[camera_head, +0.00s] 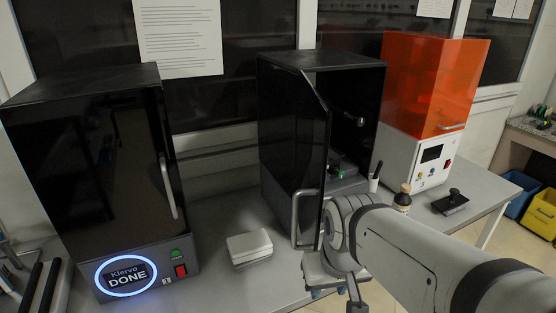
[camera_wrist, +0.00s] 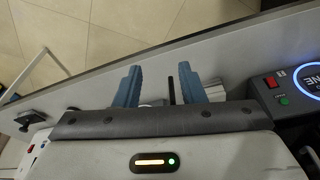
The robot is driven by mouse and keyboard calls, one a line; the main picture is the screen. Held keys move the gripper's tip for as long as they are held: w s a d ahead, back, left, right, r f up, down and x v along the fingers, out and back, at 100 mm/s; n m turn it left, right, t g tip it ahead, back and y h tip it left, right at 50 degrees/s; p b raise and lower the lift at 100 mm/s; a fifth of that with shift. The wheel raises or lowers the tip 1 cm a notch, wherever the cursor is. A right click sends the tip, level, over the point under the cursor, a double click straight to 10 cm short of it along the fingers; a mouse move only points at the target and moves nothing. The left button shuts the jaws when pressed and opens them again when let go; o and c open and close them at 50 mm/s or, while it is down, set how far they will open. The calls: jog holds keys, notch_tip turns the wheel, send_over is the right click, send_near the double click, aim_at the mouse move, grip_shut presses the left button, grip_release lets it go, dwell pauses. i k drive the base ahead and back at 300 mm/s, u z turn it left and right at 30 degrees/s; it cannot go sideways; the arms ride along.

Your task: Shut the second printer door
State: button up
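The second printer (camera_head: 350,68) is the black box in the middle of the head view. Its dark glossy door (camera_head: 305,150) stands open, swung outward, with the inside showing at its right. The grey door handle (camera_head: 295,218) is low on the door. My gripper (camera_head: 338,288) is in front of the printer, just right of the handle in the picture, partly hidden by my arm. In the wrist view its two blue fingers (camera_wrist: 163,82) are spread apart. A thin dark bar (camera_wrist: 171,90) shows between them; I cannot tell what it is or whether they touch it.
A black printer (camera_head: 80,150) with its door shut and a lit "DONE" ring stands left. A white stack (camera_head: 249,247) lies between the printers.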

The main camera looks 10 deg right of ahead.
aim_at(314, 116)
jog(key=z, duration=0.4)
jog(key=k, duration=1)
jog(key=u, duration=0.4)
jog(key=i, duration=0.45)
jog(key=z, duration=0.1)
